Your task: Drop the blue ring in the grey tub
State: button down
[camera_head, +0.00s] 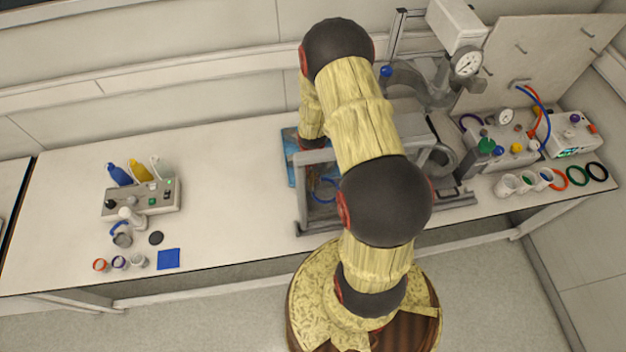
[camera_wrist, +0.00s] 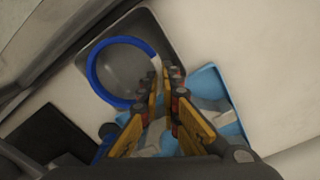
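The blue ring (camera_wrist: 92,76) shows as a large open hoop in the wrist view. Its right edge looks pale and runs to the fingertips of my gripper (camera_wrist: 164,74), one finger inside the hoop and one outside. The fingers are close together, and my gripper looks shut on the ring. A grey tub (camera_wrist: 148,25) with rounded corners lies behind the ring, and most of the hoop overlaps it. The height of the ring over the tub is unclear. In the head view a blue curve, likely the ring (camera_head: 322,190), shows beside my arm, which hides my gripper.
A light-blue item (camera_wrist: 212,82) lies right of the tub. A grey metal frame (camera_head: 303,200) stands around my arm's end. A control box (camera_head: 145,199) and small cups are at left; a gauge unit (camera_head: 515,150) and several rings are at right.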

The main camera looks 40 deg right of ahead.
jog(key=shift+f+b, duration=2)
jog(key=shift+f, duration=0.8)
jog(key=c, duration=2)
grip_release()
jog(key=shift+o, duration=0.2)
jog(key=shift+r, duration=0.1)
notch_tip(320, 180, up, 12)
jog(key=shift+f, duration=0.1)
jog(key=shift+w, duration=0.1)
